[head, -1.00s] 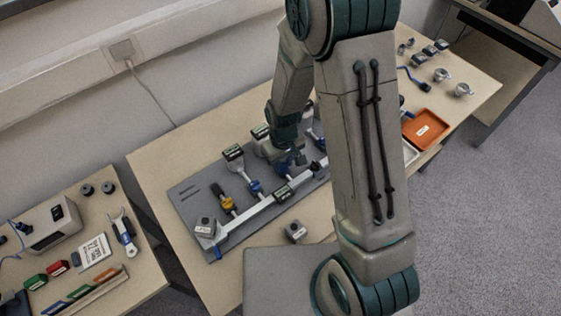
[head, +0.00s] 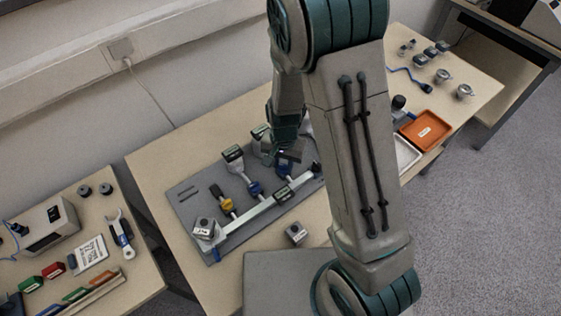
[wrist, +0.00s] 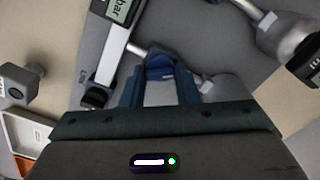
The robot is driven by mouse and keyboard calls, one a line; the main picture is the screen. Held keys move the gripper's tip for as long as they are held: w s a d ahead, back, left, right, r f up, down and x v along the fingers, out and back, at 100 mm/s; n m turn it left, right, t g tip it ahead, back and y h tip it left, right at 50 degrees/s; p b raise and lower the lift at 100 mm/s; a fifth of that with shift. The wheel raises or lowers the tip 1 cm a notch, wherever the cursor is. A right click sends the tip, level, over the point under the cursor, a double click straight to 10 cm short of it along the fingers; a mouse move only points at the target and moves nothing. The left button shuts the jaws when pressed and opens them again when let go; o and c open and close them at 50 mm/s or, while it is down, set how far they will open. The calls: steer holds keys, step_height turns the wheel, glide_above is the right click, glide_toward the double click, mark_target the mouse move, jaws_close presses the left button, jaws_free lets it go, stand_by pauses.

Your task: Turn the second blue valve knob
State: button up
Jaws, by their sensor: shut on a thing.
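The grey valve board (head: 186,205) lies on the bench with a pale pipe (head: 250,213) along it. A yellow knob (head: 227,205) is at its left, and one blue knob (head: 255,188) is right of that. The second blue knob (head: 284,168) is further right, partly hidden by my wrist. My gripper (head: 283,158) is over it. In the wrist view the blue knob (wrist: 160,66) sits between the fingers of my gripper (wrist: 160,92), which is shut on it. The knob's exact angle is hard to read.
Gauges with displays stand on the board, one at the back (head: 232,154) and one on the pipe (head: 283,193). A small grey box (head: 296,233) sits in front. An orange tray (head: 427,131) and a white tray (head: 405,153) lie to the right. My arm covers part of the board's right end.

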steer(key=m+p, duration=0.1)
steer(key=m, duration=0.2)
steer(key=shift+s, duration=0.15)
steer(key=shift+m+p, duration=0.6)
steer(key=shift+m, duration=1.1)
steer(key=shift+f, duration=0.1)
steer(key=o, duration=1)
